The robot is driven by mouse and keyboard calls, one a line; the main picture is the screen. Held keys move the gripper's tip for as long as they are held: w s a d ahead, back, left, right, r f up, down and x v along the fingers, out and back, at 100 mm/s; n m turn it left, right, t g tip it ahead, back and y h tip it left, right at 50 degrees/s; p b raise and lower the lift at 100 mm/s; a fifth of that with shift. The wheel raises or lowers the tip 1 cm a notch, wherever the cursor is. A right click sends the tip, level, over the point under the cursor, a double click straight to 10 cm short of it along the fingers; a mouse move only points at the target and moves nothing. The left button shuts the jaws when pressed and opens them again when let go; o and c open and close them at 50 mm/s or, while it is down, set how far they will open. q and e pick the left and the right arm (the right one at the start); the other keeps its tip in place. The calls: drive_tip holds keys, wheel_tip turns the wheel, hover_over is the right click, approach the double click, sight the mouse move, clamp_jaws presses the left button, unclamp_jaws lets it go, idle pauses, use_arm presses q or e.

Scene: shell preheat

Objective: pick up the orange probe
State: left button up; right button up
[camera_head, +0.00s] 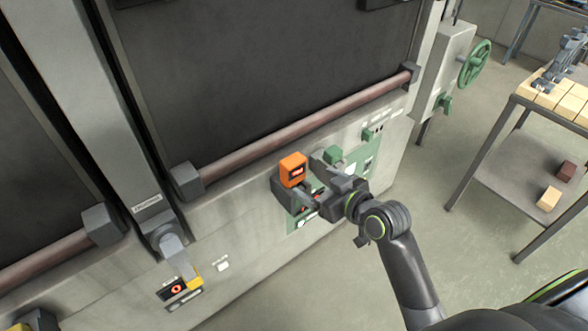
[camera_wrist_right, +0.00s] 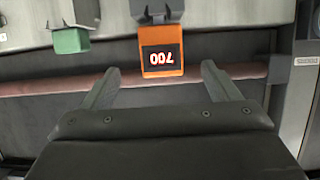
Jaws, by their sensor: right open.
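The orange probe (camera_head: 293,168) is a small block with a lit red display. It sits in a dark grey holder (camera_head: 284,194) on the sloping furnace front. In the right wrist view the probe (camera_wrist_right: 161,58) shows near the top middle, its display reading 700 upside down. My right gripper (camera_head: 313,178) is open, just right of the probe in the head view. In the wrist view its two fingers stand apart on either side of the probe's lower end, with visible gaps and no contact seen. My left gripper is not in view.
A green block (camera_head: 333,155) on the panel is close to the right gripper; it also shows in the wrist view (camera_wrist_right: 70,40). A long brown bar (camera_head: 305,126) runs below the dark furnace door. A green handwheel (camera_head: 474,64) and a table with pale blocks (camera_head: 550,97) stand at right.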

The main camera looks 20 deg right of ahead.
sight(298, 173)
drive_tip(key=p+x, duration=0.1)
drive_tip(key=x, duration=0.5)
drive_tip(key=shift+w+a+f, duration=0.1)
drive_tip(key=shift+w, duration=0.1)
drive_tip(key=shift+w+a+p, duration=0.3)
drive_tip(key=shift+w+p, duration=0.3)
drive_tip(key=shift+p, duration=0.1)
drive_tip(key=p+x, duration=0.1)
drive_tip(key=x, duration=0.2)
drive_tip(key=shift+w+a+f, duration=0.15)
drive_tip(key=shift+w+f, duration=0.15)
drive_tip(key=shift+w, duration=0.1)
drive_tip(key=c, duration=1.1)
drive_tip(key=shift+r, duration=0.1)
drive_tip(key=shift+c, duration=0.6)
drive_tip(key=shift+r, duration=0.1)
